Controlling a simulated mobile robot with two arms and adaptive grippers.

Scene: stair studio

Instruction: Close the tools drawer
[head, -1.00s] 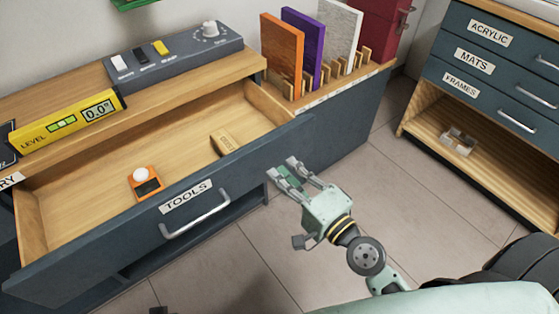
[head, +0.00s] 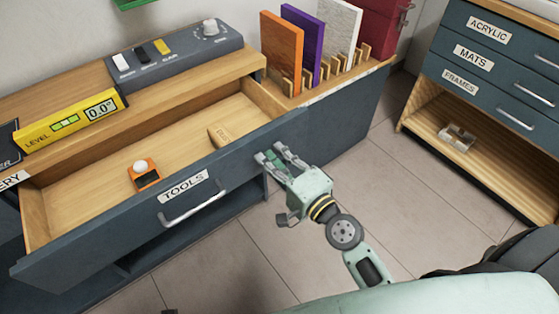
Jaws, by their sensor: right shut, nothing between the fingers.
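The tools drawer (head: 100,240) stands open, with its dark blue front panel pulled out from the wooden-topped cabinet. A "TOOLS" label (head: 184,184) and a silver bar handle (head: 193,208) are on the front. Inside lie an orange device with a white knob (head: 143,174) and a small wooden block (head: 218,137). My right gripper (head: 268,155) is shut and empty, its fingertips at the right part of the drawer front, apparently touching it. The handle is free. My left gripper is not seen.
A yellow level (head: 70,122) and a grey switch box (head: 175,58) sit on the cabinet top. Colored panels (head: 283,48) stand in a wooden rack at right. Another drawer cabinet (head: 500,75) stands further right. Tiled floor (head: 340,190) lies open between.

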